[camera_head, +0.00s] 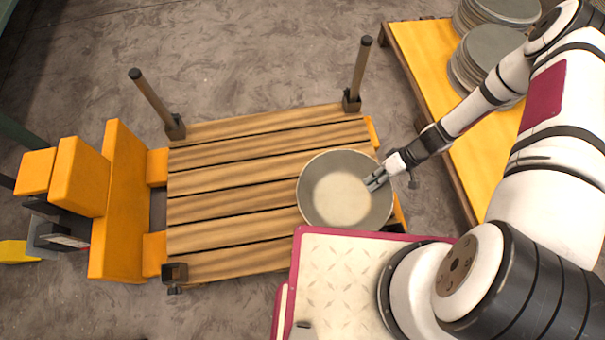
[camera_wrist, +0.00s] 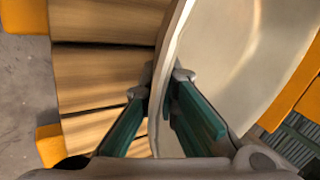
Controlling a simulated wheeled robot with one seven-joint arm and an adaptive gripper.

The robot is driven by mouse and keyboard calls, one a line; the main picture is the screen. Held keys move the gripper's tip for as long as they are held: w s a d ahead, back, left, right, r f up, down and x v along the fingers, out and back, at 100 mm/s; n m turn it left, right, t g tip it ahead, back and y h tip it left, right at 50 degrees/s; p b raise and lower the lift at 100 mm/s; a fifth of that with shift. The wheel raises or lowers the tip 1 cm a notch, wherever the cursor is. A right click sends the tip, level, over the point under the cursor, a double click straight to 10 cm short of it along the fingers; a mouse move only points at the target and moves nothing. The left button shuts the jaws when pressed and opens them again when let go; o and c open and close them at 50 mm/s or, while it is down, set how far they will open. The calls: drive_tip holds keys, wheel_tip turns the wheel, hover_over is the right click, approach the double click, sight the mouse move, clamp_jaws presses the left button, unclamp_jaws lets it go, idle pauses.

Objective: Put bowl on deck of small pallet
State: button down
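A wide round metal bowl (camera_head: 337,197) is at the right end of the small pallet in the head view, upright with its opening up. The pallet's deck of wooden slats (camera_head: 220,205) lies beneath and to the left of it. My gripper (camera_head: 374,181) is at the bowl's right rim, with one finger inside and one outside. In the wrist view the bowl's wall (camera_wrist: 168,75) passes between the two fingers (camera_wrist: 160,92), which close on it. Whether the bowl's base touches the slats is hidden.
Upright posts (camera_head: 151,97) stand at the pallet's far corners. An orange pallet truck (camera_head: 115,205) is at the left. A yellow table (camera_head: 425,60) with stacks of round metal discs (camera_head: 487,55) stands at the upper right. The slats left of the bowl are clear.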

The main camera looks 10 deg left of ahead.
sight(329, 164)
drive_tip(key=w+a+b, duration=0.1)
drive_tip(key=a, duration=0.3)
drive_tip(key=w+a+f+b, duration=0.1)
drive_tip(key=w+a+b, duration=0.1)
drive_tip(key=a, duration=0.3)
drive_tip(key=w+a+b, duration=0.1)
drive_tip(key=w+a, duration=0.1)
drive_tip(key=a, duration=0.3)
drive_tip(key=shift+w+a+f, duration=0.1)
drive_tip(key=shift+w+f, duration=0.1)
drive_tip(key=shift+f+b, duration=1.35)
drive_tip(key=shift+f, duration=0.4)
drive_tip(key=shift+f, duration=0.1)
drive_tip(key=c, duration=1.8)
unclamp_jaws()
drive_tip(key=p+v, duration=0.4)
drive_tip(key=v, duration=0.8)
drive_tip(key=shift+p, duration=0.3)
drive_tip(key=shift+r, duration=0.25)
